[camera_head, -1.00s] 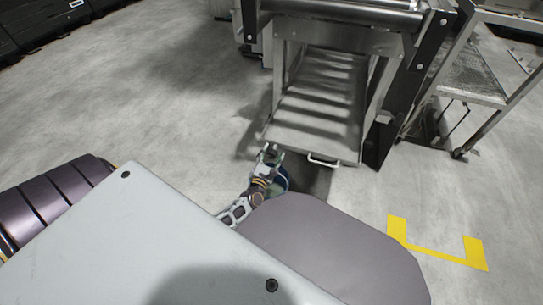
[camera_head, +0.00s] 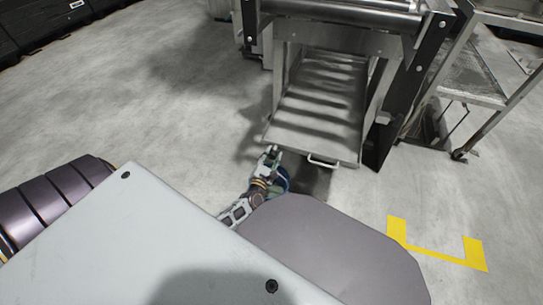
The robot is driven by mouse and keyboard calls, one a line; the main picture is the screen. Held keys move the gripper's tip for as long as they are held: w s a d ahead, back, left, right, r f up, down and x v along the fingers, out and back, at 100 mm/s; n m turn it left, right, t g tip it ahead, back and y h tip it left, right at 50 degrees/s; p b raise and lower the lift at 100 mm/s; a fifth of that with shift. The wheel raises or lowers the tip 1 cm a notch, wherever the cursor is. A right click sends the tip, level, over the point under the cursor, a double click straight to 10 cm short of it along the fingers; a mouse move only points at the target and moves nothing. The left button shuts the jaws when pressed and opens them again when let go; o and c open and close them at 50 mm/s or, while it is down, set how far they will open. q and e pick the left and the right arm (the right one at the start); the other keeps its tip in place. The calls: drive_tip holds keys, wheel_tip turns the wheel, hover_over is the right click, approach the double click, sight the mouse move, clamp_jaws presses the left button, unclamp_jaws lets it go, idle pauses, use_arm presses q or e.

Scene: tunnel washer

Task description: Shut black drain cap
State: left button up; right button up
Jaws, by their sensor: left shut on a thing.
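My left gripper (camera_head: 270,155) shows small near the middle of the view, close to the lower left corner of the metal tray under the machine. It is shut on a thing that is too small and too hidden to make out. I cannot pick out the black drain cap. A dark blue round shape (camera_head: 283,178) shows just beside and behind the gripper, partly hidden by my wrist and by my grey body part in front. My right gripper is not in view.
The metal tray (camera_head: 318,110) with a front handle (camera_head: 323,163) slopes down beneath the steel machine frame (camera_head: 342,38). A wheeled metal rack (camera_head: 475,80) stands at the right. Yellow floor tape (camera_head: 437,252) lies at lower right. The floor at left is clear.

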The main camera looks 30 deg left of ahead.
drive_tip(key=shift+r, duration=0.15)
use_arm(q)
drive_tip(key=m+p, duration=0.2)
drive_tip(key=m, duration=0.2)
drive_tip(key=shift+r+p, duration=0.15)
drive_tip(key=shift+p, duration=0.15)
drive_tip(key=m+p, duration=0.2)
drive_tip(key=m, duration=0.1)
drive_tip(key=shift+m, duration=0.4)
drive_tip(key=m+p, duration=0.3)
drive_tip(key=m, duration=0.4)
drive_tip(key=shift+r+p, duration=0.1)
drive_tip(key=shift+p, duration=0.25)
drive_tip(key=shift+m+p, duration=0.5)
drive_tip(key=shift+m, duration=0.9)
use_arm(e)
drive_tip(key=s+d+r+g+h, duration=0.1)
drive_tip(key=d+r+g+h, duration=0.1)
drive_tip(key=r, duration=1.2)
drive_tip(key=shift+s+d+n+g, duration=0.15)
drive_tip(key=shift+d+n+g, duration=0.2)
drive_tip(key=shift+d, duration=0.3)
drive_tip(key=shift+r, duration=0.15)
use_arm(q)
drive_tip(key=o, duration=1)
drive_tip(key=shift+o, duration=0.2)
